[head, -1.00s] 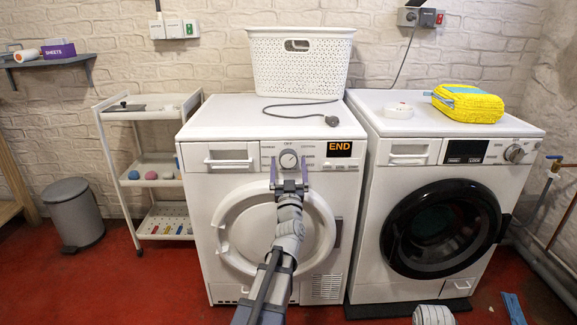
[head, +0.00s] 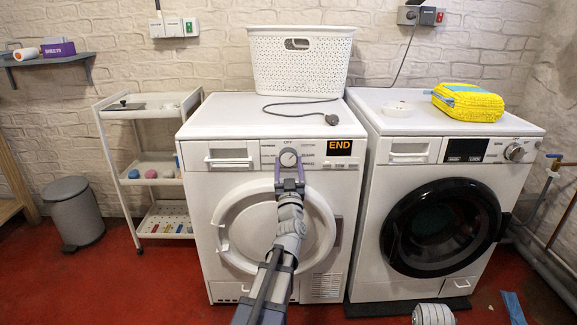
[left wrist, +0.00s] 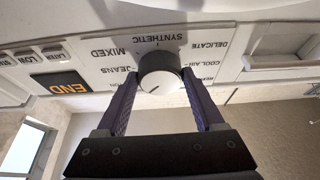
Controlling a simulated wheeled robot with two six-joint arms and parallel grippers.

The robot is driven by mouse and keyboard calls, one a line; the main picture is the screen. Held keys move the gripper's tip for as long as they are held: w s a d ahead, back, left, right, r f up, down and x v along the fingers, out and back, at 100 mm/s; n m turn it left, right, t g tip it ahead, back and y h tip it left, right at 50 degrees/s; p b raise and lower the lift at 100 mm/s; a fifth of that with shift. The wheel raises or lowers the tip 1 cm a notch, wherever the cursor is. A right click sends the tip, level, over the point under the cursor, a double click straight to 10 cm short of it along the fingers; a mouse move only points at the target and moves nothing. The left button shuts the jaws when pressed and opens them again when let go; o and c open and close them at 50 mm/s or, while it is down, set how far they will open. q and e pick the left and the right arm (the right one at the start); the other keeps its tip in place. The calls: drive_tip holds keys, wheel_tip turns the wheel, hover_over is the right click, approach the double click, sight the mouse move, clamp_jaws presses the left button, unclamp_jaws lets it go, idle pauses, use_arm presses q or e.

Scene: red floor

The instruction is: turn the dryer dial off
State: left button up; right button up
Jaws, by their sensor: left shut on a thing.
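The dryer (head: 225,185) is the white machine on the left, with a lit END display (head: 339,148). Its round dial (head: 289,158) sits on the panel left of that display. My left gripper (head: 289,162) reaches up to the panel and is shut on the dial, one finger on each side. The left wrist view shows the dial (left wrist: 160,80) between the two fingers of the gripper (left wrist: 161,86), upside down, with a dark line on its face. Labels such as SYNTHETIC, MIXED and JEANS surround it.
A washer (head: 385,185) with its own dial (head: 515,152) stands at the right. A white basket (head: 300,62) and a grey cable (head: 300,105) are on the dryer. A trolley (head: 150,170) and grey bin (head: 75,212) stand left.

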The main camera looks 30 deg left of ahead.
use_arm(q)
drive_tip(key=shift+n, duration=0.3)
drive_tip(key=n+g+y, duration=0.1)
drive_tip(key=n, duration=0.1)
drive_tip(key=n+g+y+p, duration=0.1)
drive_tip(key=n, duration=0.2)
drive_tip(key=shift+w+d+r+n+y, duration=0.15)
drive_tip(key=shift+d+n+y, duration=0.05)
drive_tip(key=shift+n+y, duration=0.1)
drive_tip(key=shift+d+n+g+y+p, duration=0.1)
drive_tip(key=shift+n+g+y+p, duration=0.5)
drive_tip(key=shift+n, duration=0.85)
drive_tip(key=shift+d+n+g+p, duration=0.1)
drive_tip(key=shift+n+g+p, duration=0.2)
drive_tip(key=shift+n+g, duration=0.9)
drive_tip(key=shift+n, duration=0.45)
drive_tip(key=o, duration=1.4)
drive_tip(key=shift+c, duration=0.2)
drive_tip(key=shift+t, duration=0.3)
